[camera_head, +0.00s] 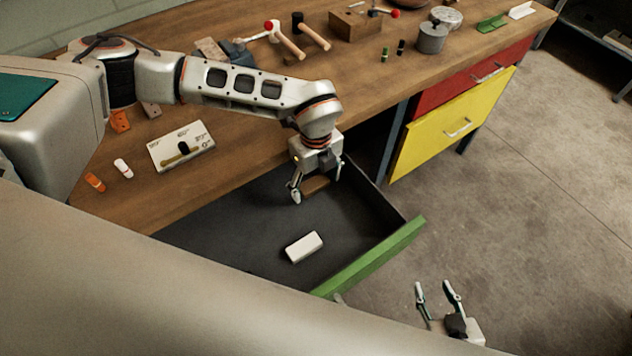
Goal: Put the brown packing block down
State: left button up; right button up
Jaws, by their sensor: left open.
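The brown packing block (316,185) is partly hidden under my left gripper (317,186). It appears to lie at the back of the open drawer with the green front (372,259). My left gripper points down over the block with its fingers spread, one to each side. I cannot tell whether a finger touches it. My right gripper (437,287) is outside the drawer at the lower right, above the floor, with its fingers apart and nothing between them.
A white block (304,246) lies in the drawer near the green front. The wooden bench (240,133) holds mallets (288,46), a grey canister (431,38), a white card (181,146) and small orange and white pieces. A yellow drawer (452,125) stands slightly out at right.

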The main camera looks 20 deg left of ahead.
aim_at(316, 186)
pick_arm(q)
notch_tip(316, 186, up, 12)
dwell(0.4)
dwell(0.5)
